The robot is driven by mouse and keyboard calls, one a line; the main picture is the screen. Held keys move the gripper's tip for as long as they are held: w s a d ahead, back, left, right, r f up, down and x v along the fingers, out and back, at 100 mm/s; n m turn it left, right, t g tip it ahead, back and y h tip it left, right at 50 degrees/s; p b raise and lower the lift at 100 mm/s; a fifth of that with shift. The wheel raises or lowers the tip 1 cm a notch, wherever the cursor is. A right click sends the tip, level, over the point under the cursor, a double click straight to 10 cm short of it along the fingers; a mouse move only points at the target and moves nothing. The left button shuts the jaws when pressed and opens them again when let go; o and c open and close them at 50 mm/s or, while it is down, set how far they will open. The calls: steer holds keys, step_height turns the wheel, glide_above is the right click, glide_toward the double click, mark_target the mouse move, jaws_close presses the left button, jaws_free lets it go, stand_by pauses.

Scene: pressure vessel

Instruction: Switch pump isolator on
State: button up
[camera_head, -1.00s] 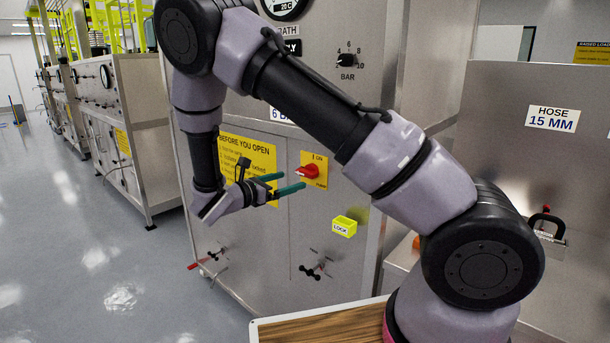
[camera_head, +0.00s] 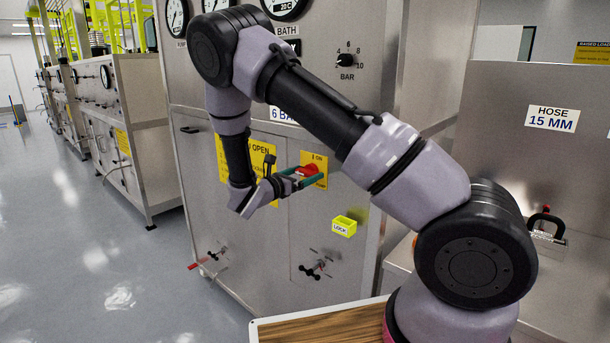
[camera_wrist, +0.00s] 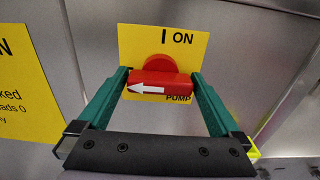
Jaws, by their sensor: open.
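The pump isolator is a red rotary handle (camera_wrist: 158,84) on a yellow plate (camera_wrist: 190,46) marked "I ON" above and "PUMP" below. A white arrow on the handle points left, and the handle lies crosswise in the wrist view. In the head view the red handle (camera_head: 308,170) is on the cabinet front. My gripper (camera_wrist: 160,80) is open, with its two green fingers on either side of the handle. Whether the fingers touch the handle's ends I cannot tell. In the head view my gripper (camera_head: 301,176) reaches the plate from the left.
A yellow "LOCK" box (camera_head: 344,226) is on the cabinet below right of the plate. A "BEFORE YOU OPEN" sign (camera_head: 262,158) is left of it, partly hidden by my arm. A black BAR knob (camera_head: 346,60) is above. Valve handles (camera_head: 318,268) sit lower down.

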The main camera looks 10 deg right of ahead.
steer(key=c, duration=1.1)
steer(key=shift+o, duration=0.2)
steer(key=shift+m, duration=0.4)
steer(key=m, duration=0.3)
steer(key=shift+m, duration=0.3)
steer(key=m, duration=0.4)
steer(key=shift+m, duration=0.3)
steer(key=m, duration=0.4)
steer(key=shift+m, duration=2.4)
